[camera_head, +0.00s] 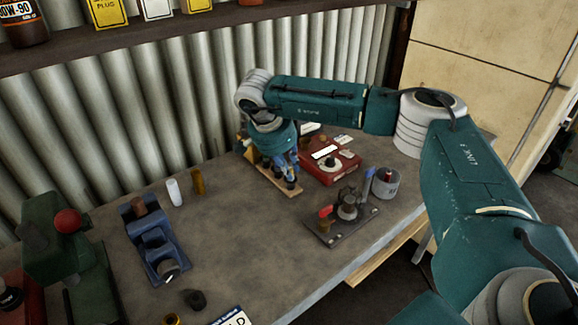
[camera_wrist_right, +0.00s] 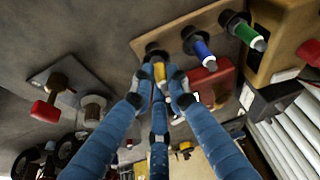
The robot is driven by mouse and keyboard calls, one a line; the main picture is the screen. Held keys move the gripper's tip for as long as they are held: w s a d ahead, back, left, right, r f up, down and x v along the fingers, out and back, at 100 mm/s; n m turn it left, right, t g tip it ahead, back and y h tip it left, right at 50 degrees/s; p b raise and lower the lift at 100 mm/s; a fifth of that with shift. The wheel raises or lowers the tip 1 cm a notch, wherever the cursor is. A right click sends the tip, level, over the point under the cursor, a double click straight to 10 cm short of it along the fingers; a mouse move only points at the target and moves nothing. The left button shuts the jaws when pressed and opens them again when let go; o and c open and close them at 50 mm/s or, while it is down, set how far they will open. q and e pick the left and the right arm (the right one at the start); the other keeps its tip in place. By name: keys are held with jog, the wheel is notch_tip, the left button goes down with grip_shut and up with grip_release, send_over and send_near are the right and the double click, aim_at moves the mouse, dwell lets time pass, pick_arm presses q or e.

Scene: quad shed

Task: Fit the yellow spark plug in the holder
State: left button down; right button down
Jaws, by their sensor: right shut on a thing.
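The yellow spark plug (camera_wrist_right: 159,72) is between the blue fingers of my right gripper (camera_wrist_right: 160,82), which is shut on it. The holder is a wooden strip (camera_wrist_right: 174,45) with black sockets. The plug's far end is at the end socket (camera_wrist_right: 153,49); whether it is inside or just in front, I cannot tell. A blue plug (camera_wrist_right: 203,49) and a green plug (camera_wrist_right: 246,34) stand in the other sockets. In the head view my right gripper (camera_head: 287,168) is over the holder (camera_head: 293,192), and hides much of it. My left gripper is not in view.
A blue vise (camera_head: 152,240) is at left. The middle bench is clear.

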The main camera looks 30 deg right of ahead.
jog(key=shift+f, duration=0.3)
dwell(0.4)
jog(key=c, duration=1.2)
grip_release()
jog(key=shift+r, duration=0.1)
jog(key=shift+r+p, duration=2.4)
jog(key=shift+r, duration=1)
